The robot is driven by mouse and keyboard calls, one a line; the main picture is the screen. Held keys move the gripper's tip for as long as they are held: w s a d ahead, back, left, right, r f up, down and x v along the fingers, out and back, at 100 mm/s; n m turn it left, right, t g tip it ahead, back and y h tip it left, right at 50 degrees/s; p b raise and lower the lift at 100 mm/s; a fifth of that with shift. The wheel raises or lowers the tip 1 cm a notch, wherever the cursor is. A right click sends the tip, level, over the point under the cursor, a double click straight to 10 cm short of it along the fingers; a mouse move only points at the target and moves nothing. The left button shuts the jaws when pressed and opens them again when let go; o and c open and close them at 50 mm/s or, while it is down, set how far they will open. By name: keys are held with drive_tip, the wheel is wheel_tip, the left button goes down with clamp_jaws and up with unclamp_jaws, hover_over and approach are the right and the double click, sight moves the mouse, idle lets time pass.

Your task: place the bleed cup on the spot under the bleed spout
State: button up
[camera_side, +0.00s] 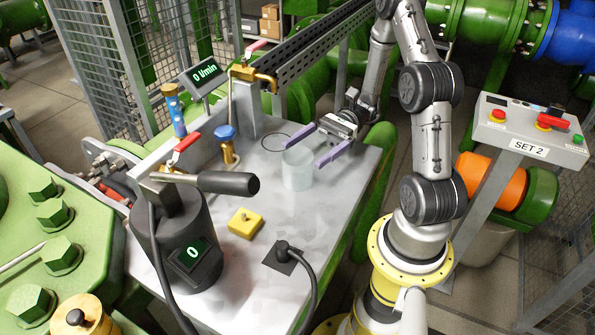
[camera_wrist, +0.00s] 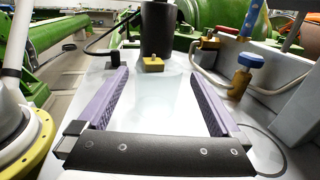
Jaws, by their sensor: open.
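The bleed cup (camera_side: 297,170), clear and pale, stands upright on the grey bench top. In the wrist view the cup (camera_wrist: 158,102) shows faintly between the fingers. My gripper (camera_side: 303,156) is open, its two purple fingers on either side of the cup near its rim; I cannot tell whether either touches it. The fingers also show wide apart in the wrist view (camera_wrist: 158,76). The spot (camera_side: 275,142) is a thin dark ring on the bench, behind and left of the cup, and looks empty. The brass bleed spout (camera_side: 266,80) is above it.
A blue-knobbed brass valve (camera_side: 227,142) stands left of the ring. A black cylinder (camera_side: 180,235) with a lever handle (camera_side: 215,182) and a yellow block (camera_side: 245,223) are nearer the front. A black cable plug (camera_side: 283,250) sits at the front. Bench right of the cup is clear.

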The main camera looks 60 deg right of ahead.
sight(287, 166)
drive_tip(key=x, duration=0.4)
drive_tip(key=shift+c, duration=0.3)
drive_tip(key=c, duration=1.3)
